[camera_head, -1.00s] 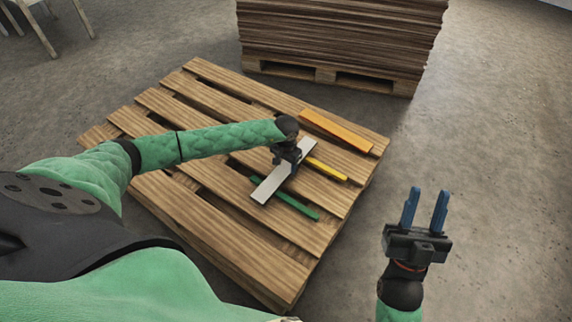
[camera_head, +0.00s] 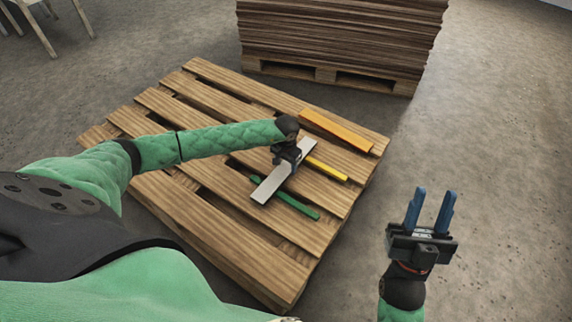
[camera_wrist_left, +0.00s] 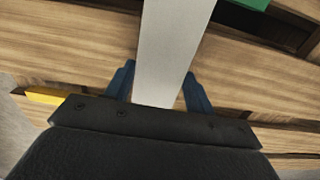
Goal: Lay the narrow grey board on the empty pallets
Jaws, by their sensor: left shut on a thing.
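The narrow grey board (camera_head: 271,186) is over the near pallet (camera_head: 190,212), lying slantwise across its slats; I cannot tell whether it touches them. My left gripper (camera_head: 290,166) is shut on the board near its far end and hides part of it. In the left wrist view the board (camera_wrist_left: 170,45) runs between the blue fingers of the left gripper (camera_wrist_left: 158,88). My right gripper (camera_head: 430,208) is open and empty, with blue fingers apart, over the floor to the right of the pallet.
An orange board (camera_head: 337,130), a yellow board (camera_head: 327,168) and a green board (camera_head: 298,205) lie on the pallet around the grey board. A tall stack of brown sheets (camera_head: 340,30) stands on another pallet (camera_head: 385,85) behind. The floor at right is clear.

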